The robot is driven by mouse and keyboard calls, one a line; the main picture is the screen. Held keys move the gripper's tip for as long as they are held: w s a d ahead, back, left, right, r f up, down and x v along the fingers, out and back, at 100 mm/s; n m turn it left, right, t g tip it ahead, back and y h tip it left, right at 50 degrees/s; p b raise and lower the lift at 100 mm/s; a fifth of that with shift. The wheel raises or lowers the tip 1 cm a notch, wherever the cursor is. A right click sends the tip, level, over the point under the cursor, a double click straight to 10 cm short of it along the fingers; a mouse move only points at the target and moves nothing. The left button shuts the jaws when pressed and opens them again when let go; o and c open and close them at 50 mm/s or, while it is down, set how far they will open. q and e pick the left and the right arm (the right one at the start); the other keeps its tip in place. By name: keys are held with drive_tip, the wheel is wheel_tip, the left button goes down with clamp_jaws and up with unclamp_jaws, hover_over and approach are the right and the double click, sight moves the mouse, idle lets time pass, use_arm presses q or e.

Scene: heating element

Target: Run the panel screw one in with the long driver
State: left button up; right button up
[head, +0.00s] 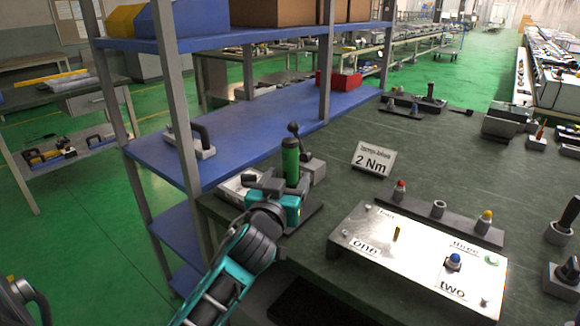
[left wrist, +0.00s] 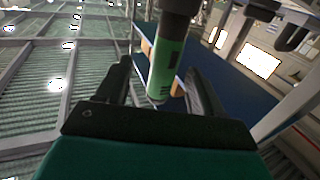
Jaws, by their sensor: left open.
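A green-handled tool (head: 290,161) with a dark shaft and knob on top stands upright at the table's left edge; it looks like the long driver. My left gripper (head: 277,186) is open beside it. In the left wrist view the green handle (left wrist: 165,68) lies between the two spread fingers, with gaps on both sides. The white panel (head: 415,262) carries labels one, two and three. A brass-coloured pin (head: 396,233) stands near label one, likely panel screw one. A blue-capped piece (head: 453,261) stands near label two, and a green ring (head: 491,259) near label three.
A 2 Nm sign (head: 373,161) stands behind the panel. A dark rack (head: 460,229) holds red-topped, grey and yellow-topped pieces. A blue shelf unit (head: 230,150) stands close on the left. More tools stand along the table's right edge. The table middle is clear.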

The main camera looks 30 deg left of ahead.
sight(288, 172)
use_arm(q)
drive_tip(key=x, duration=0.5)
drive_tip(key=shift+a, duration=0.4)
clamp_jaws()
